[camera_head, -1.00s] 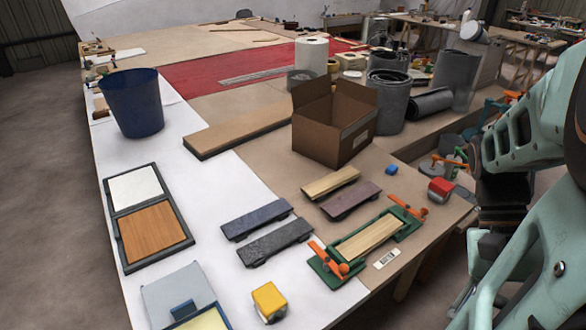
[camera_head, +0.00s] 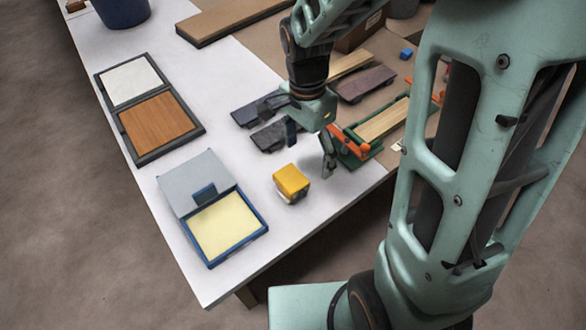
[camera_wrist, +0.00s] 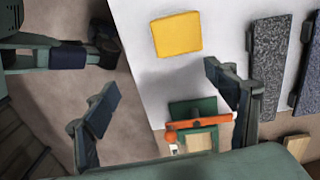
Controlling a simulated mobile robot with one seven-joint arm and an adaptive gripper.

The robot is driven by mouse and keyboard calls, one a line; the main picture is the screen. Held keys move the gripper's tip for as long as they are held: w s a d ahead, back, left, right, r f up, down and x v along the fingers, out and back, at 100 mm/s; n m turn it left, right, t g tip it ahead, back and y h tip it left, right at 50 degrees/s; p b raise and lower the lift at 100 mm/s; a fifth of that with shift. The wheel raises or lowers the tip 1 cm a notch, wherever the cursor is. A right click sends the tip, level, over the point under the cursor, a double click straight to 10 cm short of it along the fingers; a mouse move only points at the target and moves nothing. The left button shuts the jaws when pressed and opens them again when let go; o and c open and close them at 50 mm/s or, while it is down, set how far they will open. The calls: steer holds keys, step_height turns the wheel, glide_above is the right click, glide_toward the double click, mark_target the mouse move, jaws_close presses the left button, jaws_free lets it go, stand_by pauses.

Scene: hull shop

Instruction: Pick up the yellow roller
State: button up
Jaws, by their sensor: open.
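The yellow roller (camera_head: 291,182) is a small block with a yellow top and a pale lower part, lying on the white part of the table near its front edge. In the wrist view its yellow top (camera_wrist: 177,35) shows at the upper middle, beyond the fingertips. My gripper (camera_head: 308,148) is open and empty. It hangs above the table, a little behind and to the right of the roller. In the wrist view my gripper's two fingers (camera_wrist: 165,95) are spread wide, with nothing between them touching either finger.
An open blue-rimmed box with a pale yellow pad (camera_head: 228,226) lies left of the roller. A tray with white and wooden panels (camera_head: 158,122) lies farther back. Dark sanding blocks (camera_head: 268,136) and a green frame with orange clamps (camera_head: 358,152) are close to my gripper.

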mark_target(291, 177)
steer(key=a, duration=0.2)
steer(key=a+f, duration=0.1)
steer(key=shift+w+a+t+y, duration=0.3)
steer(key=shift+w, duration=0.1)
step_height(291, 177, down, 5)
steer(key=shift+a+r+b, duration=0.1)
steer(key=shift+r+b, duration=0.1)
steer(key=shift+b, duration=0.15)
steer(key=shift+f, duration=2.95)
steer(key=c, duration=1.8)
steer(key=shift+r, duration=0.2)
